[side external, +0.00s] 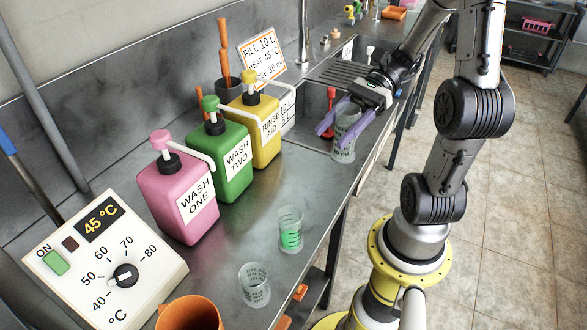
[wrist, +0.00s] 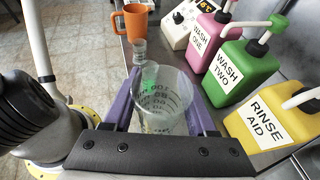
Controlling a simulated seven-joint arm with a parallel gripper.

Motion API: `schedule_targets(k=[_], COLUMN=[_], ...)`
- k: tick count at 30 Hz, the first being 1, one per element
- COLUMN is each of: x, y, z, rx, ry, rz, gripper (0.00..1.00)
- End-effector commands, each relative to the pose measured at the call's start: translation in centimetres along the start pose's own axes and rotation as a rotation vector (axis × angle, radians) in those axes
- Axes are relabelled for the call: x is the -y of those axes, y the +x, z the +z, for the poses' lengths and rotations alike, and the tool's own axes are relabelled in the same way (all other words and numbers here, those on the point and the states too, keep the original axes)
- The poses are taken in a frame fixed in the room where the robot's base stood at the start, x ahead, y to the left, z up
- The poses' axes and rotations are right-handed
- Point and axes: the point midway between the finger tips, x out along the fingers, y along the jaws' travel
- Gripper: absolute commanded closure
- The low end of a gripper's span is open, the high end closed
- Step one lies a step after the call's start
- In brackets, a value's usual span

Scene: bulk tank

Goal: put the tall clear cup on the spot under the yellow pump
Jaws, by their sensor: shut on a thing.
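A tall clear cup (side external: 344,148) with dark printed markings is upright between the purple fingers of my gripper (side external: 333,122), near the front edge of the counter by the sink. In the wrist view the cup (wrist: 163,108) fills the space between the fingers (wrist: 165,118), and I look into its open rim. My gripper is shut on it. The yellow jug (side external: 262,133), labelled Rinse Aid, has a yellow pump head (side external: 250,78) with a white spout towards the front. It stands left of the held cup. No marked spot under the spout is distinguishable.
A clear cup with green contents (side external: 291,236) and another clear cup (side external: 254,288) stand on the counter. Green (side external: 218,160) and pink (side external: 178,198) jugs line the back. An orange mug (side external: 190,315) is near the control box (side external: 108,262).

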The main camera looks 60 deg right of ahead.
Motion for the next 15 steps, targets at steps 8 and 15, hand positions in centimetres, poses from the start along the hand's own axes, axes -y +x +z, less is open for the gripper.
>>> schedule_targets(k=[8,15], x=[3.4,8.8], y=[0.2,1.6], z=[-1.0,-3.0], rx=[0.005,0.005], ry=[0.026,0.025], rz=[-0.054,-0.052], gripper=[0.96,0.96])
